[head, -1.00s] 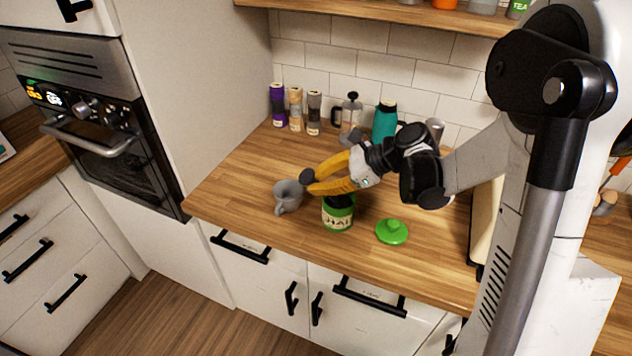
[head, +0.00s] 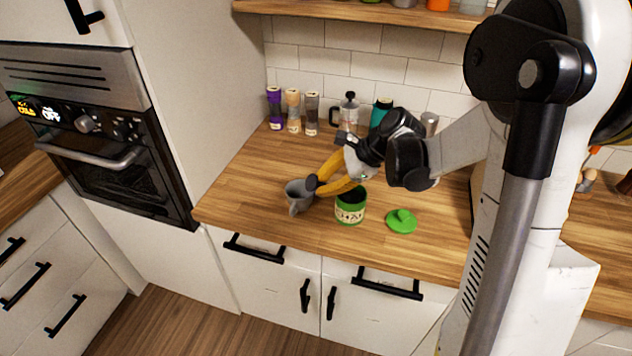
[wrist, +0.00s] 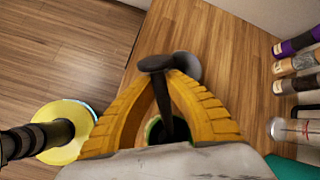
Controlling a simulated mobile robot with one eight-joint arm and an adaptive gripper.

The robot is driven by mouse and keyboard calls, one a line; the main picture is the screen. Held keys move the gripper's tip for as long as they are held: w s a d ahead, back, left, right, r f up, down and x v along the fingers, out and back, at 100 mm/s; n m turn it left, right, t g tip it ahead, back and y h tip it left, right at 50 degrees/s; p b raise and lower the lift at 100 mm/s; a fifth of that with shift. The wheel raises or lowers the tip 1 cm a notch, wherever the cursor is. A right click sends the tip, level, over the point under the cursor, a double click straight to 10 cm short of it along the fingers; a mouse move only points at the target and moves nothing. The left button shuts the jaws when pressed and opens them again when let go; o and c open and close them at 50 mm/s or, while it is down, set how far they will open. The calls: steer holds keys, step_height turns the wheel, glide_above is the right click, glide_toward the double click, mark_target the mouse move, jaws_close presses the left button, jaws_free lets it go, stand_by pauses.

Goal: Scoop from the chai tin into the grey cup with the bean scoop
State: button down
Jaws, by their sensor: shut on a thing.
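The grey cup (head: 296,194) stands on the wooden counter near its front left. The open chai tin (head: 350,209), green with a pale label, stands just right of it, its inside dark. My gripper (head: 316,183) has yellow fingers shut on the dark bean scoop (wrist: 168,100). Its tips are close above the cup's right side in the head view; I cannot tell whether anything touches. In the wrist view the fingertips (wrist: 172,78) meet around the dark scoop, with part of the cup (wrist: 188,66) behind. Whether the scoop holds anything is not visible.
A green lid (head: 402,221) lies on the counter right of the tin. Several spice jars (head: 293,111), a French press (head: 347,111) and a teal bottle (head: 381,114) stand along the back wall. The counter left of the cup is clear.

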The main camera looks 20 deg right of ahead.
steer(key=shift+a+f+n+h+p, duration=0.3)
steer(key=shift+a+f+h+p, duration=0.35)
steer(key=shift+h, duration=0.45)
steer(key=h, duration=0.1)
steer(key=a+h+p, duration=0.1)
steer(key=n+h, duration=0.1)
steer(key=shift+a+f+h, duration=0.25)
steer(key=shift+h, duration=0.15)
steer(key=shift+d+r+p, duration=0.2)
steer(key=shift+r+p, duration=0.45)
steer(key=shift+p, duration=0.05)
steer(key=shift+a+r+h+p, duration=0.1)
steer(key=shift+r+h+p, duration=0.25)
steer(key=shift+r, duration=0.35)
